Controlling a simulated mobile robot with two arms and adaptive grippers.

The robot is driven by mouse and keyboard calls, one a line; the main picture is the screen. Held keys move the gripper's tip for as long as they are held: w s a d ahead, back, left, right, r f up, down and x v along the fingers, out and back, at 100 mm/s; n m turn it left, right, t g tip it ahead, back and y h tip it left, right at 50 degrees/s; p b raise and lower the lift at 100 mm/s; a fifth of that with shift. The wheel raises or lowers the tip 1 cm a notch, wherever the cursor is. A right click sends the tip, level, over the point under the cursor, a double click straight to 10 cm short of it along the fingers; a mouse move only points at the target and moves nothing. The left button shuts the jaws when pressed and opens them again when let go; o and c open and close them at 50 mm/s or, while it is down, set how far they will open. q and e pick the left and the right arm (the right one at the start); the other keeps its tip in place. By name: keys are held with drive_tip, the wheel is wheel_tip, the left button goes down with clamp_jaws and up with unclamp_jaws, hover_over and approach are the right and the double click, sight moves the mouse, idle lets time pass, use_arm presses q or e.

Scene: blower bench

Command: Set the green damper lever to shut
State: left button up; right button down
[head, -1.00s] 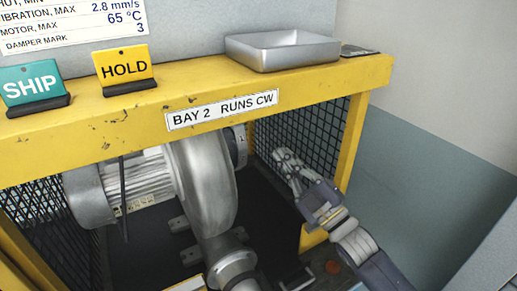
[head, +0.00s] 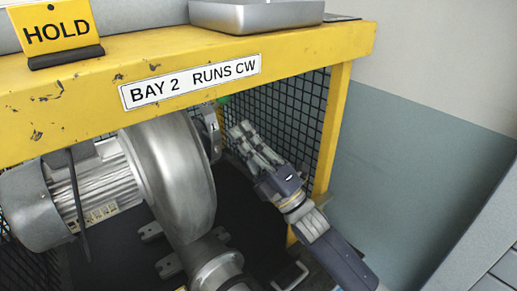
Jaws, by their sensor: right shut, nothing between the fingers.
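A small green piece (head: 223,99), likely the damper lever's end, shows just under the yellow beam, right of the blower (head: 178,180). The rest of it is hidden by the beam, so I cannot tell its setting. A pale curved plate (head: 212,133) with a mark like "1" stands at the blower's right side. My right gripper (head: 241,133) is inside the bay, right of that plate and below the green piece. It is shut and empty, its fingers pointing up and left, apparently apart from the green piece. My left gripper is out of view.
The yellow beam (head: 60,98) with the "BAY 2 RUNS CW" label (head: 191,80) crosses above the bay. A yellow post (head: 333,130) and black mesh (head: 290,105) bound the right side. A metal tray (head: 255,15) and a HOLD sign (head: 56,32) stand on top.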

sight(224, 101)
drive_tip(key=p+x, duration=0.1)
drive_tip(key=x, duration=0.3)
drive_tip(key=shift+r, duration=0.1)
drive_tip(key=shift+w+a+r, duration=0.15)
drive_tip(key=shift+w+a, duration=0.05)
drive_tip(key=shift+a, duration=0.05)
drive_tip(key=r+p, duration=0.1)
drive_tip(key=p, duration=0.1)
drive_tip(key=shift+w+a+r+h+p, duration=0.15)
drive_tip(key=shift+w+r+h+p, duration=0.1)
drive_tip(key=shift+r+h+p, duration=0.15)
drive_tip(key=shift+w+a+r, duration=0.1)
drive_tip(key=shift+w+r, duration=0.15)
drive_tip(key=shift+r, duration=0.05)
